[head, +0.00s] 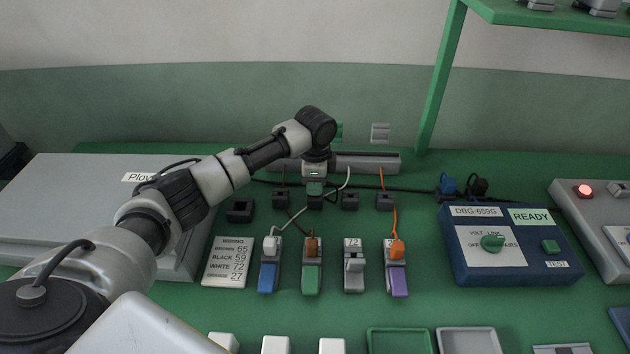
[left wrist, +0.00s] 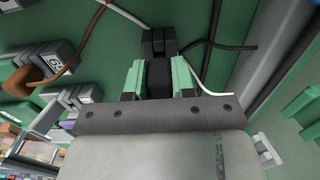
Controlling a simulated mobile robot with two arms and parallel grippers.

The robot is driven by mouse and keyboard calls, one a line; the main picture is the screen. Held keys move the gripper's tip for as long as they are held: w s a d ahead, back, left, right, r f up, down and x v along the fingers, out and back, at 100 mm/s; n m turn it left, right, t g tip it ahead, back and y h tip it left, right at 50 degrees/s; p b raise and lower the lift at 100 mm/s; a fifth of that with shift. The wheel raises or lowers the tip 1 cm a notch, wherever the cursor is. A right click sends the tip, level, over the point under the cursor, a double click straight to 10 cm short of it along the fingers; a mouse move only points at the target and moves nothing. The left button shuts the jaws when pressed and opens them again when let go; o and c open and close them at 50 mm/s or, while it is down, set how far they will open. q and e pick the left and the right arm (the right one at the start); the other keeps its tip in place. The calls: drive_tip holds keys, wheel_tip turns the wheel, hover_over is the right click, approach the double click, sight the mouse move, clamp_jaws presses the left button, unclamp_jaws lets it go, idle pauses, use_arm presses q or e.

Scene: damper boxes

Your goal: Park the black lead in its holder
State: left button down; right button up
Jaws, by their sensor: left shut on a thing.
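My left gripper (head: 315,190) is over the row of dark holders behind the terminals. In the left wrist view its green fingertips (left wrist: 158,80) are shut on a black plug (left wrist: 158,73), which I take to be the black lead's. A black holder block (left wrist: 158,42) is directly beyond the plug; I cannot tell whether the plug is seated in it. A dark cable (left wrist: 228,45) runs off to the right there. In the head view the fingers hide most of the plug and the holder under them. My right gripper is not in view.
White (head: 271,246), brown (head: 312,247) and orange (head: 397,249) plugs sit on terminals; the grey terminal (head: 354,266) has no coloured plug. The white cable (head: 335,188) passes close to my gripper. A blue tester (head: 510,245) stands right.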

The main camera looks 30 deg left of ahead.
use_arm(q)
drive_tip(key=shift+f, duration=0.7)
drive_tip(key=c, duration=0.9)
unclamp_jaws()
drive_tip(key=shift+o, duration=0.2)
wheel_tip(320, 180, up, 11)
drive_tip(key=shift+f, duration=0.1)
